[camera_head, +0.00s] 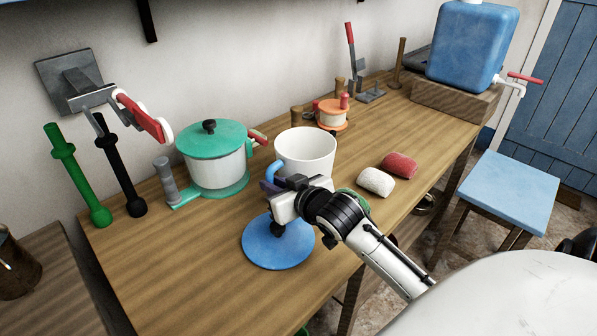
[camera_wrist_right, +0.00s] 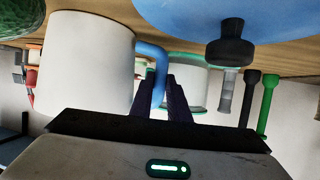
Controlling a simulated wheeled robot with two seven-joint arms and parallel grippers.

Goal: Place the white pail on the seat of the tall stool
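The white pail (camera_head: 306,151) is upright over the wooden table, its blue loop handle on the left side. My right gripper (camera_head: 278,184) is at this handle in the head view. In the right wrist view the pail (camera_wrist_right: 88,70) is large, and the dark fingers of the gripper (camera_wrist_right: 164,92) lie close on both sides of the blue handle. I cannot tell whether the pail's base touches the table. The stool (camera_head: 515,190) with a square blue seat and wooden legs stands at the right, its seat bare. My left gripper is not in view.
A blue disc with a dark knob (camera_head: 278,243) lies under my right wrist. A green-lidded pot (camera_head: 214,150) stands left of the pail. White (camera_head: 376,181) and red (camera_head: 400,164) rolls lie right of it. A blue water tank (camera_head: 472,45) stands on a block near the stool.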

